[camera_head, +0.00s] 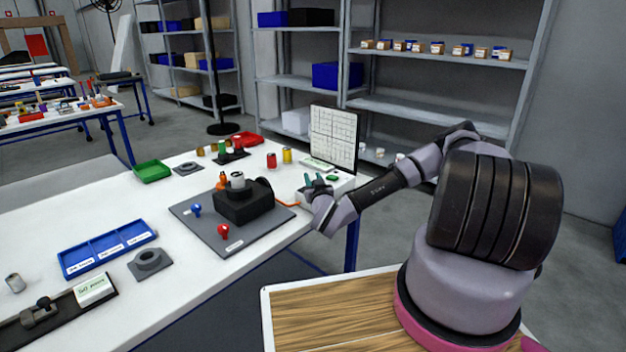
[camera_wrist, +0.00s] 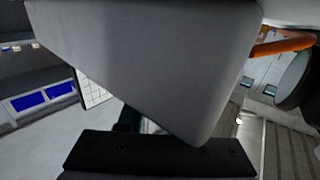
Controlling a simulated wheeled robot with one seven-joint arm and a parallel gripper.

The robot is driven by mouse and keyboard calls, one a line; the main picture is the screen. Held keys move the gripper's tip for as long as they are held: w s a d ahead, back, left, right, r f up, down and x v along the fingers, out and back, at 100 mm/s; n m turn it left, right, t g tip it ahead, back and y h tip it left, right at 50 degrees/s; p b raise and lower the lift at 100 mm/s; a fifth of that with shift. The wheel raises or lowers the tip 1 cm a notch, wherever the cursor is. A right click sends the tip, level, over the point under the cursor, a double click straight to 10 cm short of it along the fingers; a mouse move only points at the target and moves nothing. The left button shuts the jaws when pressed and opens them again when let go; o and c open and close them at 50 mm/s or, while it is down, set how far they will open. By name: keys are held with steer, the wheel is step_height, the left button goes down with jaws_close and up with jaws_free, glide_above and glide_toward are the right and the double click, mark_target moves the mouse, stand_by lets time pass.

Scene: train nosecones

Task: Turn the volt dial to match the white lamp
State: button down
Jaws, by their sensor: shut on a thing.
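My gripper (camera_head: 318,184) is at the right end of the white table, low in front of the grid board. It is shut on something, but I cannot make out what. Teal parts show at its tip. In the wrist view a large grey shape hides most of the scene. I cannot pick out a volt dial or its markings. A dark block (camera_head: 240,205) with a pale cylinder (camera_head: 237,180) on top sits on a grey plate (camera_head: 200,235), left of my gripper. I cannot tell whether this cylinder is the white lamp.
An orange cable (camera_head: 287,204) runs from the block towards my gripper. A white grid board (camera_head: 333,138) stands behind my gripper. Red (camera_head: 223,231) and blue (camera_head: 196,210) knobs stand on the plate.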

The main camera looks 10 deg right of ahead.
steer(key=c, duration=0.6)
jaws_free()
steer(key=s, duration=1)
steer(key=shift+s+a, duration=0.15)
steer(key=shift+s, duration=0.25)
